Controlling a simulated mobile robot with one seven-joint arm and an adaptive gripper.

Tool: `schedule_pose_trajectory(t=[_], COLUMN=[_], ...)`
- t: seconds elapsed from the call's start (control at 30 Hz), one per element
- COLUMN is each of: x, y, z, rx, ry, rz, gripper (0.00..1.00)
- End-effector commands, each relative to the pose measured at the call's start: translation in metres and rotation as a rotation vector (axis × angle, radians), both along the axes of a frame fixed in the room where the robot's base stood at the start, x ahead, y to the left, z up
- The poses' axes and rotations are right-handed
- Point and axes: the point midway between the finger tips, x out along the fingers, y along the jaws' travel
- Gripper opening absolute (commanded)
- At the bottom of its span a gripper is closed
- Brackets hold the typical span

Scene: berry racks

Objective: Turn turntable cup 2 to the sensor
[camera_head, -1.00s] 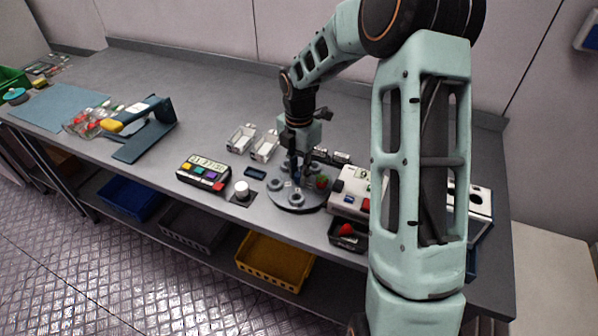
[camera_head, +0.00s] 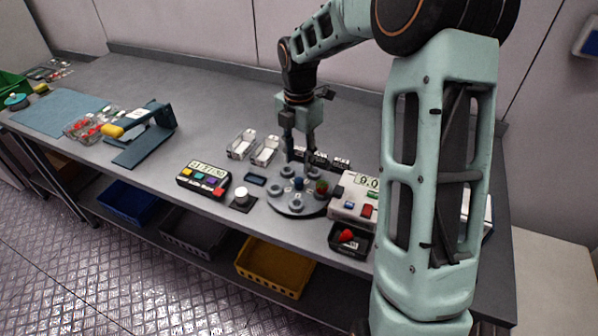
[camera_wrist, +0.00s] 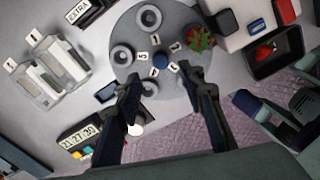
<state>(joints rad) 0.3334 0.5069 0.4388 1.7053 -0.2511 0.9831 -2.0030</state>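The grey round turntable (camera_head: 297,207) stands near the front edge of the bench, with several ring-shaped cups and a blue centre knob (camera_head: 298,184). In the wrist view, the turntable (camera_wrist: 178,22) carries small number tags around the blue knob (camera_wrist: 160,61). A red berry with green leaves (camera_wrist: 200,39) sits at its right side, hiding the cup under it. My gripper (camera_head: 301,164) is above the turntable. In the wrist view, my gripper (camera_wrist: 160,73) is open, its fingers apart on either side below the knob, with nothing between them. Which cup is number 2 is unclear.
A white device with a display (camera_head: 345,211) stands close right of the turntable, with a black tray (camera_head: 338,246) holding a red berry before it. A button box with a display (camera_head: 203,181) and white knob (camera_head: 241,193) stand left. Clear punnets (camera_head: 241,145) lie behind.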

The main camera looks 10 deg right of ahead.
Motion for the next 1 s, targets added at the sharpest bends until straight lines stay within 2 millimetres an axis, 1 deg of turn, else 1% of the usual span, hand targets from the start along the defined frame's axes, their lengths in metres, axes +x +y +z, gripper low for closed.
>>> schedule_pose_trajectory(t=[0.03,0.1,0.2,0.3,0.43,0.83,0.93,1.0], x=[0.001,0.001,0.001,0.0,0.0,0.0,0.004,0.01], y=[-0.001,0.0,-0.001,-0.001,0.0,-0.001,-0.005,-0.013], z=[0.011,0.023,0.036,0.044,0.048,0.048,0.05,0.056], rx=[-0.001,0.0,0.0,0.0,0.0,-0.001,-0.012,-0.029], ry=[-0.004,-0.004,-0.003,-0.001,0.0,-0.001,-0.02,-0.053], rz=[-0.002,-0.002,-0.001,-0.001,-0.001,-0.003,-0.035,-0.094], gripper=[0.36,0.36,0.36,0.36,0.36,0.36,0.36,0.36])
